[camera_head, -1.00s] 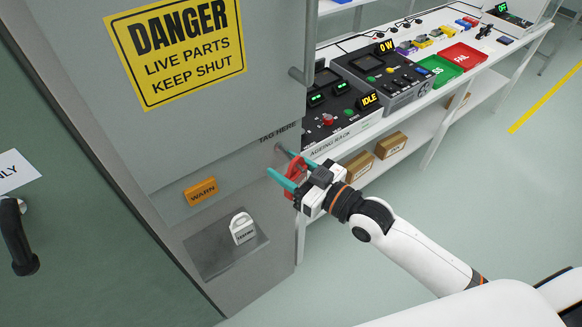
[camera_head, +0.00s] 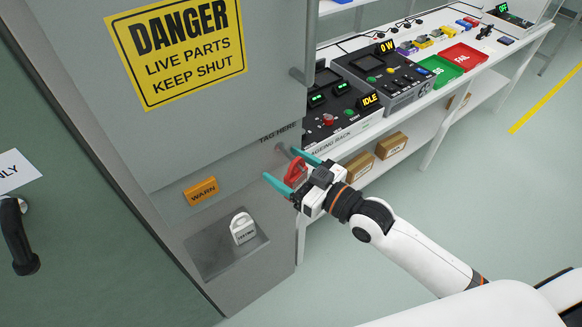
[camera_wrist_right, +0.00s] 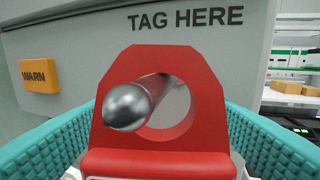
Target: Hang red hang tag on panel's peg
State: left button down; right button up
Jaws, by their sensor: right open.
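The red hang tag (camera_head: 297,168) sits on the panel's metal peg (camera_wrist_right: 126,107), beneath the words TAG HERE. In the right wrist view, the peg's rounded tip comes through the hole of the tag (camera_wrist_right: 205,105) toward the camera. My right gripper (camera_head: 281,164) is open around the tag, its teal fingers spread to either side. In the right wrist view the right gripper's fingers look apart from the tag's upper part; its lower end is cut off by the frame. My left gripper is not in view.
An orange WARN block (camera_head: 201,191) is on the panel to the left. A white padlock-shaped tag (camera_head: 243,229) rests on a grey shelf (camera_head: 213,245) below. A workbench with the ageing rack (camera_head: 335,122) stands close behind my right gripper.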

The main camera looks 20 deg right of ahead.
jog(key=shift+s+d+f, duration=0.15)
jog(key=shift+s+d, duration=0.15)
jog(key=shift+s, duration=0.1)
jog(key=b+v, duration=0.2)
jog(key=v, duration=0.9)
